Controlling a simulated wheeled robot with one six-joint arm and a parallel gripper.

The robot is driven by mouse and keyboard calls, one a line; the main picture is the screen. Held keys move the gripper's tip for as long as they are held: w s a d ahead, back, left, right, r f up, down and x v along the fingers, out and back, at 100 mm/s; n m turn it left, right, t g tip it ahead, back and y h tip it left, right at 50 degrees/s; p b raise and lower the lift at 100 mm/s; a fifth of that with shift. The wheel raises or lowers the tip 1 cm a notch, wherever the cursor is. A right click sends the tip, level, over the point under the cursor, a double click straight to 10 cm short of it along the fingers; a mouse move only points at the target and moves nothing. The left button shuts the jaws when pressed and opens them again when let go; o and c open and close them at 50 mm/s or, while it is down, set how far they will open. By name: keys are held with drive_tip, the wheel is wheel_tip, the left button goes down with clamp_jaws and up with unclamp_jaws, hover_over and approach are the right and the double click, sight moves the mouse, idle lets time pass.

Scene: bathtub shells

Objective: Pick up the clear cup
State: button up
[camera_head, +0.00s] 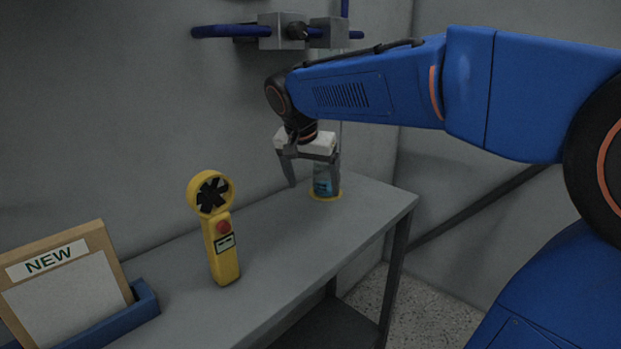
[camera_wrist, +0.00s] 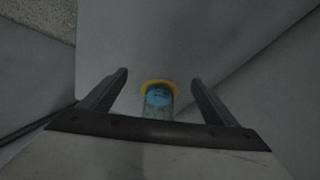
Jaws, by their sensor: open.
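The clear cup (camera_head: 323,182) looks bluish and stands upright on a yellow ring (camera_head: 325,196) near the far right end of the grey bench. My gripper (camera_head: 314,180) is open above and around the cup's upper part in the head view, and one finger hides part of it. Gaps show on both sides, so I see no contact.
A yellow handheld fan-like meter (camera_head: 222,240) stands on the bench (camera_head: 270,240) to the left. A wooden board marked NEW (camera_head: 65,285) sits in a blue holder (camera_head: 145,300) at the lower left. A wall (camera_head: 130,120) is close behind, with blue pipe and grey fittings (camera_head: 285,30) above.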

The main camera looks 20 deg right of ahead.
sight(327, 174)
drive_tip(key=w+d, duration=0.2)
drive_tip(key=w, duration=0.1)
drive_tip(key=w+d, duration=0.6)
drive_tip(key=shift+w+d+r, duration=0.1)
drive_tip(key=shift+w+r, duration=0.05)
drive_tip(key=shift+w, duration=0.1)
drive_tip(key=shift+x, duration=2.55)
drive_tip(key=c, duration=1.1)
